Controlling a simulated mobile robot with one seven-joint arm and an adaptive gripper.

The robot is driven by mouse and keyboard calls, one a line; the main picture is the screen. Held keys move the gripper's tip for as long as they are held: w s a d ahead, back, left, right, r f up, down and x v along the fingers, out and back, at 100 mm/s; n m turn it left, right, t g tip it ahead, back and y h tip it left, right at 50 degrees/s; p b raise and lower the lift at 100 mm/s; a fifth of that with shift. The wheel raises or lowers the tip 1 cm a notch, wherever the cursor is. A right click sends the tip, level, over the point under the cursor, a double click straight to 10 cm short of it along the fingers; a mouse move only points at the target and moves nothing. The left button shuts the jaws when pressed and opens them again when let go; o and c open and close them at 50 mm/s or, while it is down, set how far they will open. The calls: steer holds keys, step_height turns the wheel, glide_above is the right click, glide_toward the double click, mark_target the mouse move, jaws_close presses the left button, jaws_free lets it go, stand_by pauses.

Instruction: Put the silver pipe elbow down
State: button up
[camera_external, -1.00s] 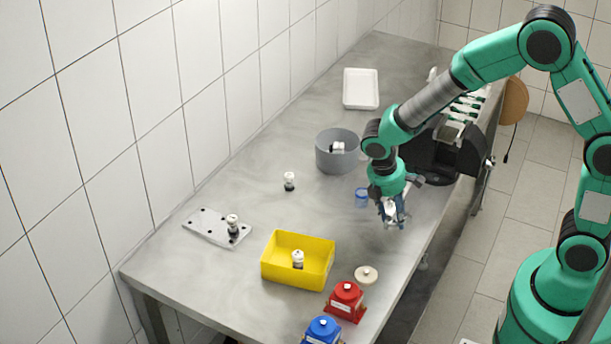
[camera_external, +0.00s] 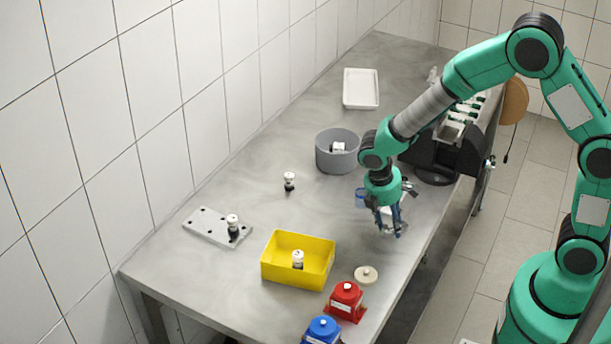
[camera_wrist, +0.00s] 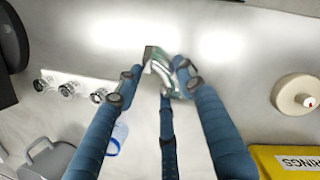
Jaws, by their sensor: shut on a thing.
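The silver pipe elbow (camera_wrist: 158,66) is a shiny curved metal piece between the fingertips of my gripper (camera_wrist: 162,78) in the wrist view. My gripper has three blue fingers with grey tips, shut on the elbow. In the external view my gripper (camera_external: 388,222) points down over the right part of the metal table (camera_external: 300,200), and the fingers largely hide the elbow. Whether the elbow touches the table is hard to tell.
A yellow bin (camera_external: 281,275) stands at the front, with a beige disc (camera_external: 366,275), red unit (camera_external: 345,304) and blue unit (camera_external: 322,332) beside it. A grey bowl (camera_external: 322,158) is behind. The table's middle is mostly clear.

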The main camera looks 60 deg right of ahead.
steer(key=o, duration=1.3)
steer(key=shift+f, duration=0.1)
steer(key=shift+c, duration=0.2)
steer(key=shift+r, duration=0.2)
steer(key=p+v, duration=0.2)
steer(key=v, duration=1)
